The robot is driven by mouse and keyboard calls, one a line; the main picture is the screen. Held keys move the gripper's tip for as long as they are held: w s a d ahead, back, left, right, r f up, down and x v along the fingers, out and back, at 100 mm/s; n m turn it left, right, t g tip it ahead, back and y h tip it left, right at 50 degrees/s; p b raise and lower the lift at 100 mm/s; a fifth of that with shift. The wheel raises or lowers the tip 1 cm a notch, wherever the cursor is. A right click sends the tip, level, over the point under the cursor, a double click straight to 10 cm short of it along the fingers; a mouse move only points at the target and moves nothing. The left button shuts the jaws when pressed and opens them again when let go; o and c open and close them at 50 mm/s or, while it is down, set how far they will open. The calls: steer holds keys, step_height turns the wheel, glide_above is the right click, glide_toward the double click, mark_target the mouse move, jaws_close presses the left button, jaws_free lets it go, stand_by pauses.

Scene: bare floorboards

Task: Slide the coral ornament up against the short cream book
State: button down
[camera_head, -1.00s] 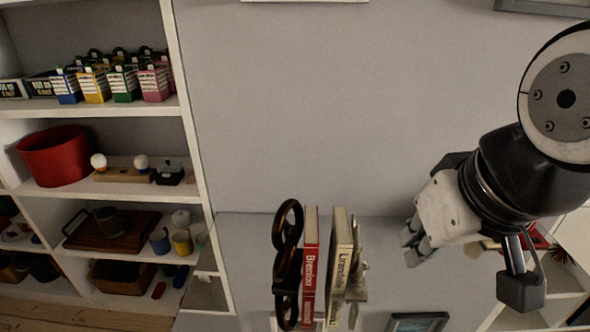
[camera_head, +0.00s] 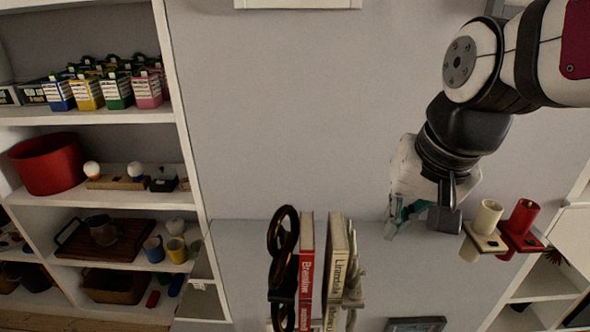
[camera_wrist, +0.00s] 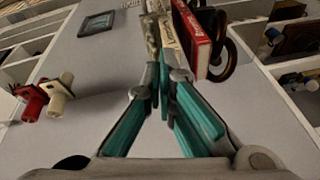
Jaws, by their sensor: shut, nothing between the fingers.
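The short cream book (camera_head: 336,262) stands upright beside a red book (camera_head: 305,268). A pale, branching piece, which looks like the coral ornament (camera_head: 354,285), stands at its right side in the head view. I cannot tell whether the two touch. In the wrist view the ornament (camera_wrist: 151,36) is beyond the fingertips, left of the cream book (camera_wrist: 171,42). My gripper (camera_head: 394,228) is shut and empty, to the right of the ornament in the head view. Its teal-padded fingers meet in the wrist view (camera_wrist: 160,78).
Dark ring-shaped ornaments (camera_head: 281,262) stand left of the red book. A cream cylinder piece (camera_head: 487,217) and a red one (camera_head: 522,217) stand right of my gripper. Grey surface lies between them and the books. A shelf unit (camera_head: 190,150) is at left, a dark frame (camera_head: 416,325) low down.

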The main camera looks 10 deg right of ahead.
steer(key=w+d+f+m+g+y, duration=0.1)
steer(key=w+d+f+m, duration=0.3)
steer(key=w+f, duration=0.15)
steer(key=w+d+f+m+g, duration=0.1)
steer(key=w+d+f+m, duration=0.35)
steer(key=w, duration=0.25)
steer(key=w+d+f+m+g+y, duration=0.1)
steer(key=w+d+f+m, duration=0.2)
steer(key=f, duration=0.5)
steer(key=w+d+f+m+y, duration=0.1)
steer(key=d+f+m, duration=0.3)
steer(key=f, duration=0.3)
steer(key=x, duration=1)
steer(key=shift+s+a+f, duration=0.1)
steer(key=shift+a+f, duration=0.1)
steer(key=shift+w+a+r+p, duration=0.15)
steer(key=shift+a+p, duration=0.1)
steer(key=shift+a, duration=0.35)
steer(key=shift+w+a+r+p, duration=0.1)
steer(key=shift+a+p, duration=0.15)
steer(key=shift+a, duration=0.35)
steer(key=shift+w+a+f, duration=0.1)
steer(key=shift+w+a, duration=0.1)
steer(key=shift+a, duration=0.5)
steer(key=shift+w+a, duration=0.2)
steer(key=shift+a, duration=0.95)
